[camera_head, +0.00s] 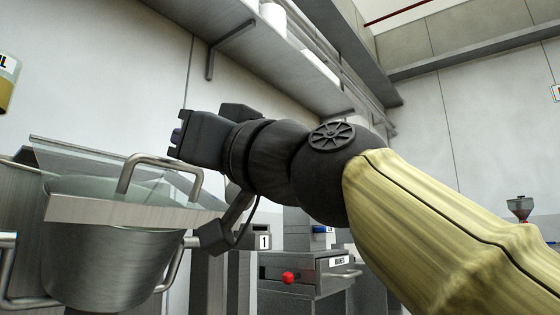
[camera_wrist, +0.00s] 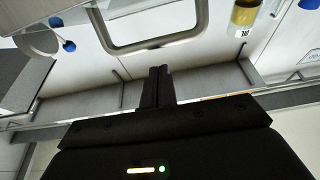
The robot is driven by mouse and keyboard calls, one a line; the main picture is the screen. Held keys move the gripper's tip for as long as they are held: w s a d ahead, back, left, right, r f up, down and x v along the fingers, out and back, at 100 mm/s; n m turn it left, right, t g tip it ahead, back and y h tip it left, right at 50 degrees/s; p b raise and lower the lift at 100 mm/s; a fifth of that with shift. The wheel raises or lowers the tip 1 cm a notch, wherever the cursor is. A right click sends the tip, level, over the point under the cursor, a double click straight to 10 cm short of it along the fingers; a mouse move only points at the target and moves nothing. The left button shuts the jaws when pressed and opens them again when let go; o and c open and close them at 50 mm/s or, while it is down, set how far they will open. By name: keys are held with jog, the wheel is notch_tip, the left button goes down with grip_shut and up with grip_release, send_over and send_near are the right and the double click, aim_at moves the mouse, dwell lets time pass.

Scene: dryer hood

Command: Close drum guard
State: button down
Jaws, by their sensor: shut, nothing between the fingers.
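The drum guard is a clear panel (camera_head: 95,160) with a metal front strip (camera_head: 130,212) and a bent metal handle (camera_head: 160,162). In the head view it slopes over a round metal drum (camera_head: 110,265) at the left. I cannot tell whether it rests fully on the drum. My gripper (camera_head: 175,142) is just above and right of the handle in the picture. In the wrist view the fingers (camera_wrist: 158,72) are together and empty, and the handle (camera_wrist: 150,45) shows beyond their tips. No contact with the handle is visible.
A wall shelf (camera_head: 270,50) runs above my arm. Grey equipment (camera_head: 310,275) with a red knob (camera_head: 288,278) stands behind and below it. A metal funnel (camera_head: 520,205) is at the far right. A yellow labelled container (camera_wrist: 245,14) shows in the wrist view.

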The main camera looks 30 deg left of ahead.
jog(key=b+v, duration=0.6)
jog(key=v, duration=0.3)
jog(key=shift+s+d+f+b, duration=0.2)
jog(key=shift+d+f+b, duration=0.1)
jog(key=shift+f+b, duration=0.1)
